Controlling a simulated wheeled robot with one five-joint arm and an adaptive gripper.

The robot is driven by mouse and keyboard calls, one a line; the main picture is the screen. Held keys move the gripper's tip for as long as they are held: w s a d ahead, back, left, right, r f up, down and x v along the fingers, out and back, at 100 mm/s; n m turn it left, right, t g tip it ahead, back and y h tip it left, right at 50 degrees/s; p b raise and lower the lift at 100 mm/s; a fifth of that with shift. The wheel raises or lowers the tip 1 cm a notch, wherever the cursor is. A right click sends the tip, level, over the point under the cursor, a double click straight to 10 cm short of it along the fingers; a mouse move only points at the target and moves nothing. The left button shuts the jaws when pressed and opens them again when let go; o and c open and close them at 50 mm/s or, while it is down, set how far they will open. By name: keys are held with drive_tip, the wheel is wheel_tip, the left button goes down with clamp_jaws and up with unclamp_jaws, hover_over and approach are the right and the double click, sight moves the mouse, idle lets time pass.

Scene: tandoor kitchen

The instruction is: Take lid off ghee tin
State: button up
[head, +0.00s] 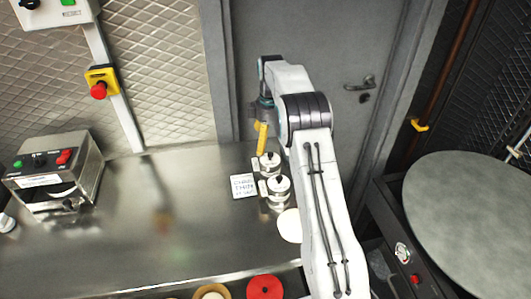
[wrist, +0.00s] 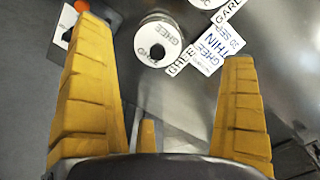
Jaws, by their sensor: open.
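The ghee tin shows in the wrist view with its lid (wrist: 160,38) on, a pale disc marked GHEE with a dark knob (wrist: 153,51). A small GHEE tag (wrist: 180,63) stands beside it. My gripper (wrist: 165,42) is open, its yellow fingers wide apart with nothing between them; the lid appears beyond the fingers, nearer the left one. In the head view two lidded steel tins stand on the counter, a far one (head: 269,163) and a near one (head: 279,186). My gripper (head: 262,136) is just above and behind the far tin; their labels are too small to read.
A card reading GHEE THIN (wrist: 213,47) lies beside the tin, with a GARLIC tag (wrist: 228,10) near a second tin (wrist: 207,3). A steel control box (head: 55,175) stands at the counter's left. A pale disc (head: 289,226) is near my arm. The counter's middle is clear.

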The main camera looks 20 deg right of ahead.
sight(271, 154)
drive_tip(key=shift+w+d+f, duration=0.1)
drive_tip(key=shift+w+f, duration=0.3)
drive_tip(key=shift+f, duration=0.55)
drive_tip(key=shift+s+d+f+p, duration=0.1)
drive_tip(key=shift+f+p, duration=0.2)
drive_tip(key=shift+f, duration=0.45)
drive_tip(key=shift+s+a+f+p, duration=0.15)
drive_tip(key=shift+f+p, duration=0.1)
drive_tip(key=shift+f, duration=0.55)
drive_tip(key=shift+s+d+f+p, duration=0.15)
drive_tip(key=shift+f+p, duration=0.15)
drive_tip(key=shift+f, duration=0.45)
drive_tip(key=shift+w+f, duration=0.1)
drive_tip(key=shift+f, duration=0.7)
drive_tip(key=shift+c, duration=0.2)
drive_tip(key=c, duration=1.1)
